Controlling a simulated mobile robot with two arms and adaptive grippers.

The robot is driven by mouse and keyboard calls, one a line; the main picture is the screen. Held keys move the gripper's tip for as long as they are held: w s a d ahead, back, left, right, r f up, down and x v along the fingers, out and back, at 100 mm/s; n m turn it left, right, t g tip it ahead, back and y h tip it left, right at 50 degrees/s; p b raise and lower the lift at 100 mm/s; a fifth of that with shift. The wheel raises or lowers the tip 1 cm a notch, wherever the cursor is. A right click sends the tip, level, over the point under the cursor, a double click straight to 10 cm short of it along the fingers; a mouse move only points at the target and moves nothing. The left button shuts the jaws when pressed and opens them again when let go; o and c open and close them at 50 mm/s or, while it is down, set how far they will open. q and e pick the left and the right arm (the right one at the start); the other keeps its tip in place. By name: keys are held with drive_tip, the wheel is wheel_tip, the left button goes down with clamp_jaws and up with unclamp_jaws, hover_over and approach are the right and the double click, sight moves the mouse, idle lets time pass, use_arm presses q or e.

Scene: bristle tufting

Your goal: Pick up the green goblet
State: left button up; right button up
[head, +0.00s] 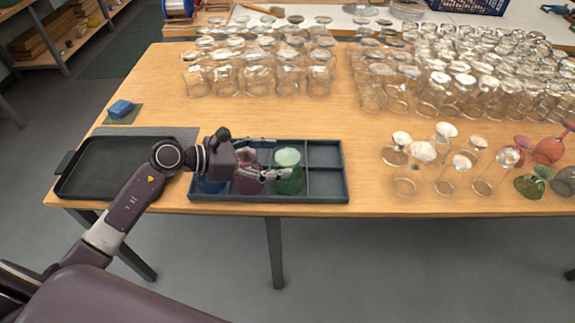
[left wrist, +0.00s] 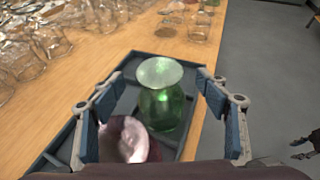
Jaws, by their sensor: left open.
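The green goblet (head: 289,184) stands upright in a compartment of the dark divided tray (head: 330,197), with a pale, cloudy top. In the left wrist view the green goblet (left wrist: 162,108) shows between the two spread blue-padded fingers (left wrist: 160,80), apart from both. A purple goblet (left wrist: 128,140) is nearer the palm, also between the fingers. A dark shape at the right edge, seemingly my right gripper (left wrist: 305,146), is over the floor, cut off and small.
A blue piece (head: 209,186) sits in the tray's left part, mostly hidden by my gripper. An empty black tray (head: 110,180) lies to the left. Clear glasses (head: 405,185) and coloured goblets (head: 548,150) stand at right; many glasses fill the back. The tray's right compartments are empty.

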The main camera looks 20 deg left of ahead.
sight(283, 157)
use_arm(q)
drive_tip(key=p+x, duration=0.1)
drive_tip(key=x, duration=0.2)
drive_tip(key=shift+w+d, duration=0.15)
drive_tip(key=shift+w, duration=0.05)
drive_tip(key=shift+w+d+f, duration=0.15)
drive_tip(key=shift+d, duration=0.05)
drive_tip(key=shift+f, duration=0.1)
drive_tip(key=c, duration=1.3)
drive_tip(key=shift+c, duration=1)
use_arm(e)
drive_tip(key=shift+w+a+r, duration=0.15)
drive_tip(key=shift+w+r, duration=0.3)
drive_tip(key=shift+r, duration=0.4)
